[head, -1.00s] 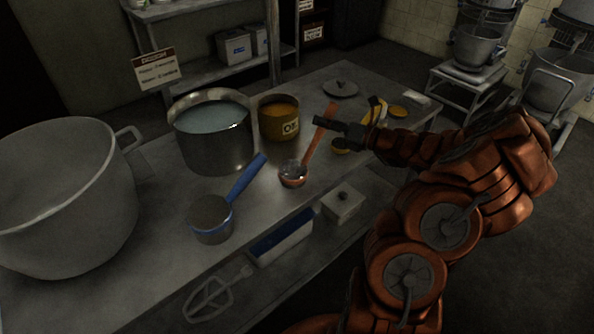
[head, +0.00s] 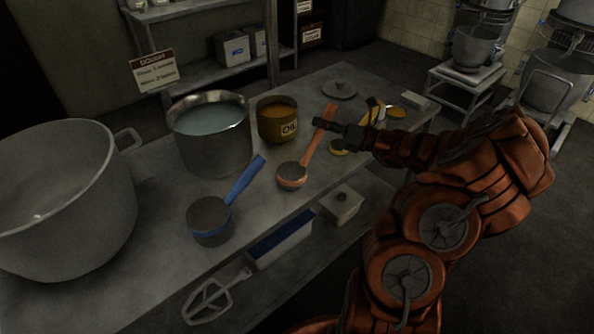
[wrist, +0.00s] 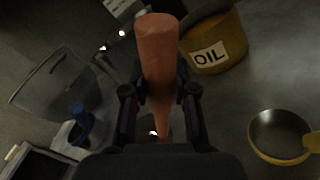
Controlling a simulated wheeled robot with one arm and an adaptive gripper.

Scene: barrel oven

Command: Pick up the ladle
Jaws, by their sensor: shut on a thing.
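The ladle (head: 308,152) has an orange handle and a small bowl with an orange rim. Its bowl (head: 292,176) is at the worktop, to the right of the blue-handled pan; I cannot tell whether it touches the surface. The handle slants up and to the right. My gripper (head: 322,125) is shut on the upper part of the handle. In the wrist view, the orange handle (wrist: 159,60) stands between the two fingers (wrist: 160,98), and the ladle's bowl is mostly hidden behind the gripper.
A blue-handled pan (head: 246,180), a large grey pot (head: 70,225), a steel pot of pale liquid (head: 215,148) and a yellow OIL pot (head: 277,128) stand on the worktop (head: 160,235). A small yellow pan (wrist: 280,137) lies nearby. Bare worktop lies in front of the steel pot.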

